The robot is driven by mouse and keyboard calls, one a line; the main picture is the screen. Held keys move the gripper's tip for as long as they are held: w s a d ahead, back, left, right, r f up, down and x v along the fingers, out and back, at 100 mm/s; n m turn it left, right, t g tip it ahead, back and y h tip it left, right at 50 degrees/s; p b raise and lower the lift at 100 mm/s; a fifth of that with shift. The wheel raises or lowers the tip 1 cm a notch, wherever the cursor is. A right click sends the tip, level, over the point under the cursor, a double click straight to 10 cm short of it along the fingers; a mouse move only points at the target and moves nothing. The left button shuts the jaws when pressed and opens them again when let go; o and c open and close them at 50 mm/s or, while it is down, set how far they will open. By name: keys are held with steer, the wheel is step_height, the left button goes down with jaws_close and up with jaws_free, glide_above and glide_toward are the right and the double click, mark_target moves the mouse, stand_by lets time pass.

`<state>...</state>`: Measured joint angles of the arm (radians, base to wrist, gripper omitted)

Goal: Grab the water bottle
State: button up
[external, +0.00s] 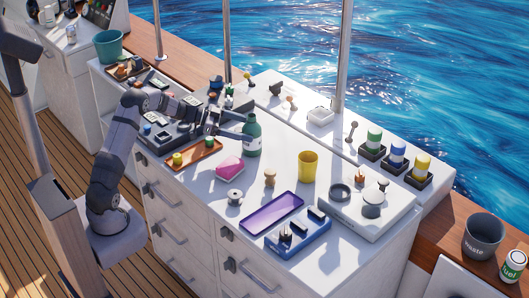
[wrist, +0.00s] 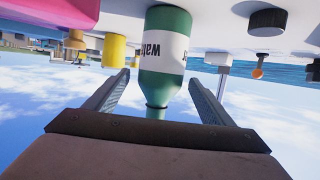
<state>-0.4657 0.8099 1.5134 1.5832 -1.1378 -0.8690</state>
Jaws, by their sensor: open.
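The water bottle (external: 252,138) is green with a white label and stands upright on the white counter. In the wrist view the bottle (wrist: 165,65) appears upside down, its neck pointing down the picture between my two fingers. My gripper (wrist: 160,92) is open, with one finger on each side of the bottle's upper part and a visible gap on both sides. In the external view my gripper (external: 242,131) reaches from the left to the bottle. No firm contact shows.
A pink sponge-like item (external: 229,169) and an orange tray (external: 195,155) lie close to the bottle. A yellow cup (external: 308,166), a purple tray (external: 272,213) and a blue holder (external: 298,238) stand to the right. A metal post (external: 342,60) rises behind the counter.

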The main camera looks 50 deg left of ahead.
steer(key=shift+p+x, duration=1.05)
steer(key=shift+x, duration=2.2)
steer(key=shift+f, duration=0.1)
steer(key=shift+c, duration=0.6)
steer(key=c, duration=1.3)
steer(key=shift+o, duration=0.2)
steer(key=shift+r, duration=0.3)
step_height(320, 180, up, 10)
steer(key=b, duration=0.1)
steer(key=shift+f, duration=0.25)
